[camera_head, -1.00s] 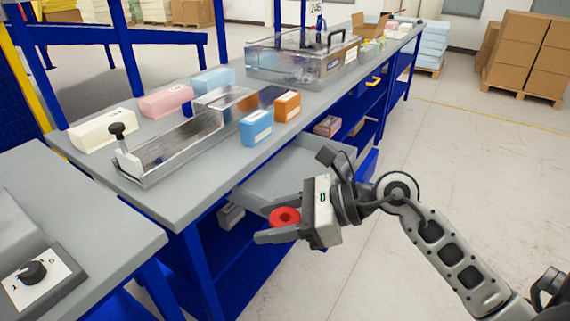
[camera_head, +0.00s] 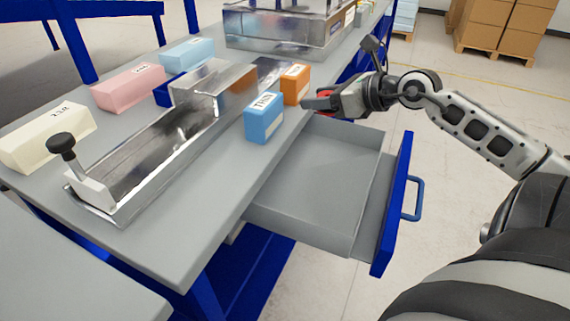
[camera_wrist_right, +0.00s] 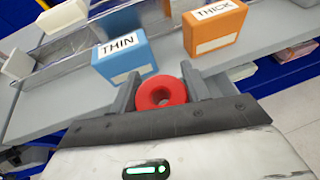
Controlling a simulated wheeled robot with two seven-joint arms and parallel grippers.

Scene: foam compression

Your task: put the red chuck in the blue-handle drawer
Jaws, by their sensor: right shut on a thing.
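The red chuck (camera_wrist_right: 161,93) is a red ring held between the fingers of my right gripper (camera_wrist_right: 162,90) in the right wrist view. In the head view only a sliver of the red chuck (camera_head: 325,93) shows at my right gripper (camera_head: 318,102), which is beside the table edge, above the back end of the drawer. The blue-handle drawer (camera_head: 310,195) is pulled out from under the table and its grey inside looks empty. Its blue front and blue handle (camera_head: 418,199) face right. My left gripper is in neither current view.
A blue THIN box (camera_head: 263,119) and an orange THICK box (camera_head: 295,85) stand close to my right gripper on the table. A metal trough (camera_head: 150,150) lies left of them.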

